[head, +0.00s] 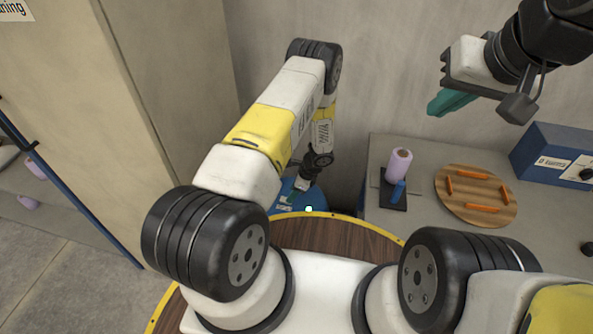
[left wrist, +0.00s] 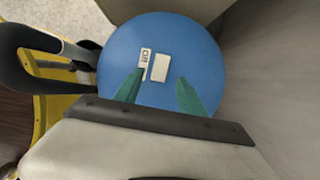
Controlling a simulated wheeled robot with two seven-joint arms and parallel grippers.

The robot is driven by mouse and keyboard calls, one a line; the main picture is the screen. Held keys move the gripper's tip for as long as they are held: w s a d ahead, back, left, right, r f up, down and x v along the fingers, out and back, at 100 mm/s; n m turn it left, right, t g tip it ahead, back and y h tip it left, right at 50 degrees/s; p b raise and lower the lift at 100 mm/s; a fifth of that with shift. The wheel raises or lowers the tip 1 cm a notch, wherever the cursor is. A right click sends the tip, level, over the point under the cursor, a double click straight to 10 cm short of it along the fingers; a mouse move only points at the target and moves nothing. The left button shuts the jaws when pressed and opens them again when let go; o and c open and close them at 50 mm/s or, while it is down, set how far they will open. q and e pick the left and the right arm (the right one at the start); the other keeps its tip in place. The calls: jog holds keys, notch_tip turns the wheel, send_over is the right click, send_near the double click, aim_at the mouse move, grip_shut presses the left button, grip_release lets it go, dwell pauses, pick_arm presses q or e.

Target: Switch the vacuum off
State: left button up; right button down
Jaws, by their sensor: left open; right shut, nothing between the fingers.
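The lettering is too small to read surely. In the head view part of the blue vacuum (head: 290,198) shows low behind my left arm. My left gripper (left wrist: 160,79) is open above the blue top, its teal fingers on either side of the white rectangle. I cannot tell whether they touch. My right gripper (head: 450,103) is shut and empty, raised above the counter at the upper right.
A grey counter (head: 420,219) stands at the right. Walls stand close behind the vacuum.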

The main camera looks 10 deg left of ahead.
pick_arm(q)
jog(key=shift+x, duration=2.15)
